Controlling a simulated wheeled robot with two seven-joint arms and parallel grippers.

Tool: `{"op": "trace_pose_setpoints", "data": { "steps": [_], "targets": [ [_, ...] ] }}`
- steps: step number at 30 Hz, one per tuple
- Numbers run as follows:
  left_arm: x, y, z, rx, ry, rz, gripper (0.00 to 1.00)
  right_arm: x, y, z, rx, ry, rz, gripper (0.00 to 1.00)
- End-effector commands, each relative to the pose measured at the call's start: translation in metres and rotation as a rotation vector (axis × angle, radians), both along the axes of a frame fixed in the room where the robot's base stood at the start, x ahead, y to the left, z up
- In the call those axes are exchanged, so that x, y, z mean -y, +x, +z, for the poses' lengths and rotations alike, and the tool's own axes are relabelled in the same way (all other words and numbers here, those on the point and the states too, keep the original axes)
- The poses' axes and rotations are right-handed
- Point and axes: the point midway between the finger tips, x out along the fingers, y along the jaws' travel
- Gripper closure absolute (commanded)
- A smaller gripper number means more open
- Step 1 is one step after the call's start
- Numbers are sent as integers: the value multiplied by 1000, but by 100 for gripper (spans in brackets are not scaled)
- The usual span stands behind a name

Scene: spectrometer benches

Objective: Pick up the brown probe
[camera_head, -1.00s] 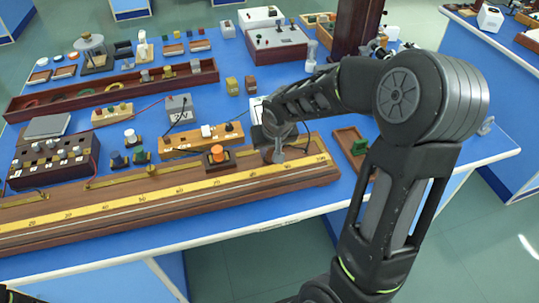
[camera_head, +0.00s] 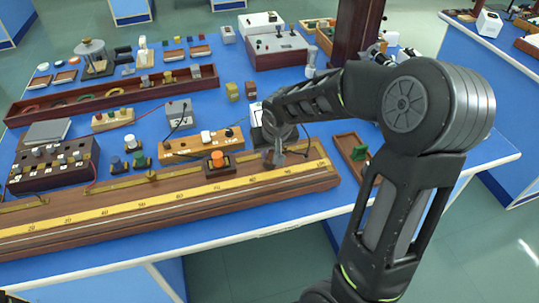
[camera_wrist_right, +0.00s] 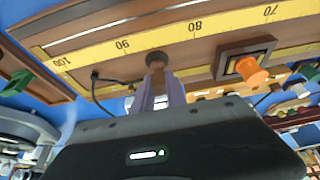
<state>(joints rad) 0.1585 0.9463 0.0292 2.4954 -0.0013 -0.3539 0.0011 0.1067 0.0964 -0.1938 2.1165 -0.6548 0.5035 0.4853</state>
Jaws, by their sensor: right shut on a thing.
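The brown probe (camera_wrist_right: 154,62) shows in the right wrist view as a small brown piece with a dark round end, between the fingers of my right gripper (camera_wrist_right: 155,92). The fingers are shut on it. In the head view my right gripper (camera_head: 274,158) points down at the right end of the long wooden scale board (camera_head: 180,217), and the probe is mostly hidden there. I cannot tell whether the probe touches the board. My left gripper is not in view.
A block with an orange knob (camera_head: 217,161) stands on the board, left of the gripper. A dark cable (camera_wrist_right: 97,88) runs near the probe. A wooden tray with a green piece (camera_head: 346,143) lies to the right. Instruments crowd the blue bench behind.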

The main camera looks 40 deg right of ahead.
Motion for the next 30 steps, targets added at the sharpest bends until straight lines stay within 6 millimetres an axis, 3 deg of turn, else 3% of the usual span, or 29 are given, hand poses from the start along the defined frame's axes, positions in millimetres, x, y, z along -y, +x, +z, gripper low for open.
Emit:
{"op": "trace_pose_setpoints", "data": {
  "steps": [13,18,30],
  "targets": [
    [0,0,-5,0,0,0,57,0,1,79,4,0,-1,100],
    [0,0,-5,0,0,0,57,0,0,89,2,0,-1,100],
    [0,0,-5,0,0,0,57,0,0,88,1,0,-1,100]
  ]
}}
